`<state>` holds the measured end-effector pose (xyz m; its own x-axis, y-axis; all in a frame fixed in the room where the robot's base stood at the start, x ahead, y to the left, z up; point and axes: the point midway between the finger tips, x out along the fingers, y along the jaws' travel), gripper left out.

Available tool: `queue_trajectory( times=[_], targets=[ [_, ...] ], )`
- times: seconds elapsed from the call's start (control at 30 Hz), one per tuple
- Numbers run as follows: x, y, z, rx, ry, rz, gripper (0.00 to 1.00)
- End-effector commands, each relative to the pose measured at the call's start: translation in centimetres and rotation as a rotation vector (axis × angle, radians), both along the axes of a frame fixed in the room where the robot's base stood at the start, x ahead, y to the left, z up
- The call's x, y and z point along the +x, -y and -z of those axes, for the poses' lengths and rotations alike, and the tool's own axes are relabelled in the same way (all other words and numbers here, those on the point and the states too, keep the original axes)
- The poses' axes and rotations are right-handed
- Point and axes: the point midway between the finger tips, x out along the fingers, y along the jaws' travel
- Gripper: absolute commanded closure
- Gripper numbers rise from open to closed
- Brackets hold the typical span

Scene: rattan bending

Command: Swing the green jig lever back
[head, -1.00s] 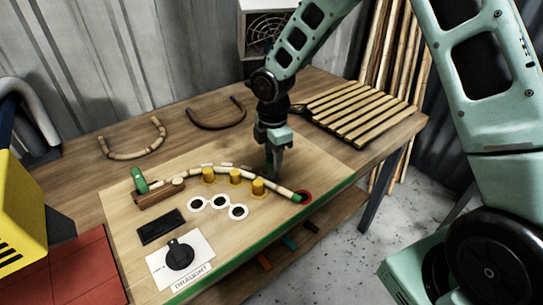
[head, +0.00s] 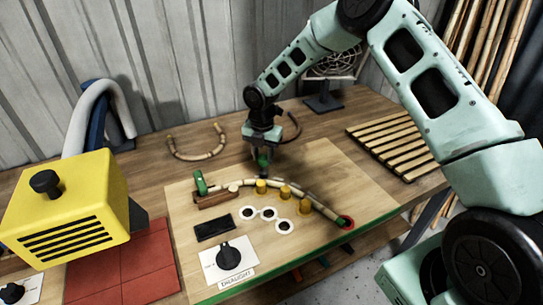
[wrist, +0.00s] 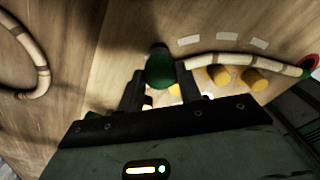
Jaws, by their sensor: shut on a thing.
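My gripper (head: 263,168) points down at the board, behind the left part of the curved cane. It is shut on the green jig lever, whose upright green handle (wrist: 160,70) shows between the fingers in the wrist view; its green also shows in the head view (head: 263,160). The lever's lower part is hidden. The cane (head: 318,203) curves past yellow pegs (head: 285,191). Its right end lies at a red ring (head: 348,223). Its left end is at a brown block (head: 214,198) with a separate green clamp handle (head: 200,182).
A yellow box (head: 65,210) stands left over red tiles (head: 120,262). A bent cane (head: 196,153) and a slatted rack (head: 395,150) lie behind.

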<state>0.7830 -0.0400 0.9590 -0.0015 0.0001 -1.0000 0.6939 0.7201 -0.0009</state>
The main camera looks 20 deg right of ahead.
Motion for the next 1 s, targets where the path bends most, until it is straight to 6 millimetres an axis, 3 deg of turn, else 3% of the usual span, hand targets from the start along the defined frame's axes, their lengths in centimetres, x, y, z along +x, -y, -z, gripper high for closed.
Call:
queue_trajectory(
  times=[0.2, 0.5, 0.7, 1.0],
  targets=[
    [2.0, -4.2, 0.0, 0.002, 0.006, -0.199, 1.0],
    [2.9, -9.1, -0.1, 0.001, 0.007, -0.419, 1.0],
    [3.0, -11.0, -0.1, 0.0, 0.005, -0.509, 1.0],
    [2.9, -12.3, -0.1, 0.001, 0.006, -0.564, 1.0]
  ],
)
